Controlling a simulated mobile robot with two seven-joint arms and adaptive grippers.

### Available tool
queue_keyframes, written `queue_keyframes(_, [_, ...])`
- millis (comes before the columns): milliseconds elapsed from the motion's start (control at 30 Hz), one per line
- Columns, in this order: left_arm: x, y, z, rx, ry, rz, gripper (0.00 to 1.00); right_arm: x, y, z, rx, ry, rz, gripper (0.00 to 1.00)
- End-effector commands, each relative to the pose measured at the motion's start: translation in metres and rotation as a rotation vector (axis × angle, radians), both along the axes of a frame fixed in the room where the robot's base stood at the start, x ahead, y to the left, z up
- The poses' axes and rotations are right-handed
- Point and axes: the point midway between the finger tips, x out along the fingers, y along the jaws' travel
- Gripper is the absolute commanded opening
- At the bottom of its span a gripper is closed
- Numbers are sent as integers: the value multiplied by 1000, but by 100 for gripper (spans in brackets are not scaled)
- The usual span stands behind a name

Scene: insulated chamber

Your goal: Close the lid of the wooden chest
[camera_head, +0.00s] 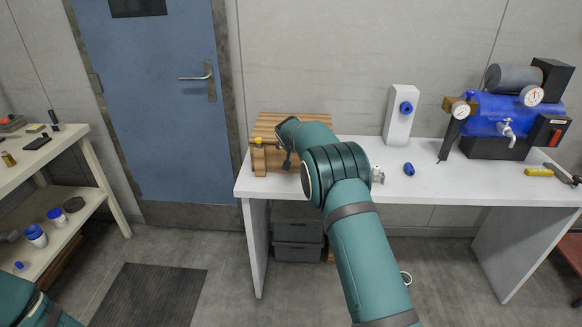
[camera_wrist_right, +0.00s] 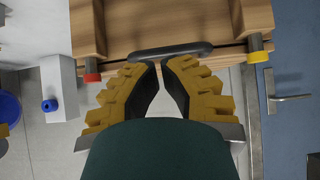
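The wooden chest (camera_head: 290,122) stands at the left end of the white table, partly hidden by my right arm. Its slatted wood shows close up in the right wrist view (camera_wrist_right: 170,15), with a dark bar handle (camera_wrist_right: 172,50) along the edge. How far the lid is open is not clear. My right gripper (camera_wrist_right: 160,66) has its yellow fingers just at the handle. Their tips nearly meet and nothing shows between them. In the head view the right hand covers the chest's right front. My left gripper is out of view; only part of my left arm shows bottom left.
On the table (camera_head: 445,185) are a white stand with a blue ring (camera_head: 400,115), a small blue object (camera_head: 409,169) and a blue tank (camera_head: 492,115) with gauges. A shelf (camera_head: 85,205) with bottles stands left. The blue door (camera_head: 150,120) is behind. Mid-table is mostly clear.

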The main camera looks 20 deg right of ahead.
Motion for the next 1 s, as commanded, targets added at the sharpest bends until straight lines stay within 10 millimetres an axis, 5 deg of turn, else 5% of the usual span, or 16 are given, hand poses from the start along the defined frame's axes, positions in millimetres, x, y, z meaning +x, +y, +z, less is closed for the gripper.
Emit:
queue_keyframes(500, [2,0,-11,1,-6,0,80,-49,25,-32,-1,0,2,0])
queue_keyframes(867, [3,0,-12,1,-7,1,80,-61,29,-39,2,0,0,0])
queue_keyframes(1000, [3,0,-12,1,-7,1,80,-75,32,-65,30,41,11,0])
